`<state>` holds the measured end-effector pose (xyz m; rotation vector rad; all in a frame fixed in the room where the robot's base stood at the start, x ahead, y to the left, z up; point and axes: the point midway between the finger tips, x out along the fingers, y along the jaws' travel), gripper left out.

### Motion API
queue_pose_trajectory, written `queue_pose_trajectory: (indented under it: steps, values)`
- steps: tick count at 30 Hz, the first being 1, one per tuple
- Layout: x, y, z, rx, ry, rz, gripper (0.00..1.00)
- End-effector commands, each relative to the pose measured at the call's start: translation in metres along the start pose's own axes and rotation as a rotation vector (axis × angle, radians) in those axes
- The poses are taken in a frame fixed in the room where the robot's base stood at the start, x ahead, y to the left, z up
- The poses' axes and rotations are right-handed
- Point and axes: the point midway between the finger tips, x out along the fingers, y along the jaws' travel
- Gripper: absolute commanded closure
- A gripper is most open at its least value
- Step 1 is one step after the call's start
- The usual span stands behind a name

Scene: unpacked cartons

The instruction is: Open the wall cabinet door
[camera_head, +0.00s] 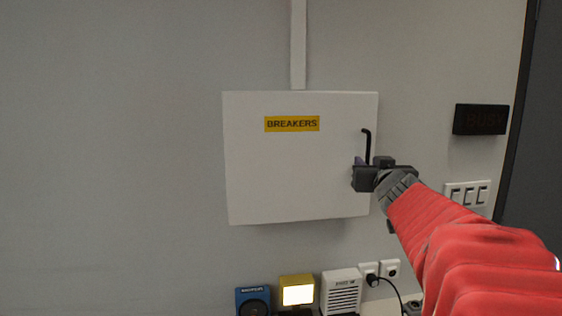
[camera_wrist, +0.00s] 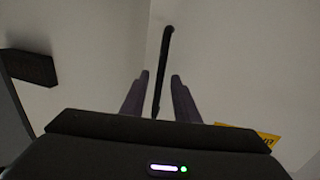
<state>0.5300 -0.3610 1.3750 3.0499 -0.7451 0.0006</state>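The white wall cabinet door (camera_head: 290,165) carries a yellow BREAKERS label (camera_head: 292,124) and looks shut. Its black bar handle (camera_head: 367,143) stands upright near the right edge. My gripper (camera_head: 360,162) is at the lower part of the handle, in front of the door. In the wrist view, the two dark fingers of my gripper (camera_wrist: 159,88) are apart. The handle (camera_wrist: 164,58) runs between them with a gap visible on both sides. The handle's lower end is hidden by my gripper in the head view.
A conduit (camera_head: 298,45) runs up the wall above the cabinet. A dark BUSY sign (camera_head: 481,119) and light switches (camera_head: 467,194) are to the right. Below stand a blue device (camera_head: 252,300), a lit yellow lamp (camera_head: 297,294) and a white vented box (camera_head: 341,291). The wall at left is clear.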

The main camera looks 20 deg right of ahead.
Motion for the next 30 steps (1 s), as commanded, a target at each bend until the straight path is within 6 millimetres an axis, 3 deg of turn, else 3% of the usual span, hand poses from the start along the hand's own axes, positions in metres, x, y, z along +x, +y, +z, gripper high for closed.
queue_pose_trajectory:
  steps: [12, 30]
  values:
    - [-0.0004, 0.0016, 0.0001, 0.0, 0.0, 0.003, 0.99]
    - [-0.0011, 0.0027, -0.0002, 0.0, 0.0, 0.004, 1.0]
